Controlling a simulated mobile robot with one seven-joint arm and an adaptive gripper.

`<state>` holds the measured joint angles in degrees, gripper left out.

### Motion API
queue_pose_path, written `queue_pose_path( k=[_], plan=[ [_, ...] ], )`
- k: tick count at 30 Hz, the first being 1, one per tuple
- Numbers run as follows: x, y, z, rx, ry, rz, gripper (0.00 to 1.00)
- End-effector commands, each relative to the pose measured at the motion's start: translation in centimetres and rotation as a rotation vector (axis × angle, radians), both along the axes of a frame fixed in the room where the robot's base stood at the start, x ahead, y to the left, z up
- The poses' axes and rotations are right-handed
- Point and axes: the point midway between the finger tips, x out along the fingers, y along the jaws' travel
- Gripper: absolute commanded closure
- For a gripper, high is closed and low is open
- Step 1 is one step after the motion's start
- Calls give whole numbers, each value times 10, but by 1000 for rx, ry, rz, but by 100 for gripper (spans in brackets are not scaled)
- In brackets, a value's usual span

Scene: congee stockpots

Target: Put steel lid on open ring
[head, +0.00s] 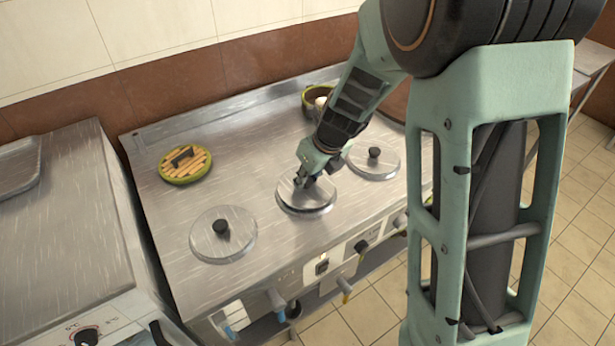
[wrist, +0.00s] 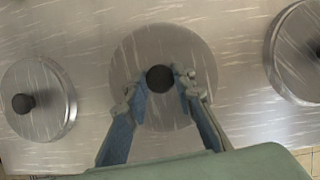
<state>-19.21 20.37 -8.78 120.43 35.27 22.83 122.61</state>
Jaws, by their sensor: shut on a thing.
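A round steel lid (head: 300,204) with a black knob is under my gripper (head: 309,177), in the middle of the stove top. In the wrist view the same lid (wrist: 180,45) is centred, and my gripper (wrist: 160,85) is shut on its black knob (wrist: 160,78), one finger on each side. The lid looks level; a dark edge shows beneath it, but I cannot tell whether it rests or is slightly raised. My gripper partly hides its top in the head view. I cannot make out a clearly uncovered ring.
Similar knobbed lids lie front left (head: 210,247) and right (head: 373,166) on the stove top (head: 270,130). A green-rimmed wooden slatted lid (head: 185,165) sits back left. A green-rimmed pot (head: 309,100) with something pale stands behind my arm. The stove's middle back is clear.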

Motion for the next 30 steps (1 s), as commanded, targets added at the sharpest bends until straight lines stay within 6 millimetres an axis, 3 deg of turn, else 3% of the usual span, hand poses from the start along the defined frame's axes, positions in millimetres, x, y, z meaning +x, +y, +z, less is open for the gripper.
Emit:
queue_pose_path(
  k=[19, 20, 21, 30],
  plan=[
    [0, 0, -12, 0, 0, 1, 100],
    [0, 0, -12, 0, 0, 1, 75],
    [0, 0, -12, 0, 0, 1, 71],
    [0, 0, -11, -1, 1, 1, 69]
  ],
)
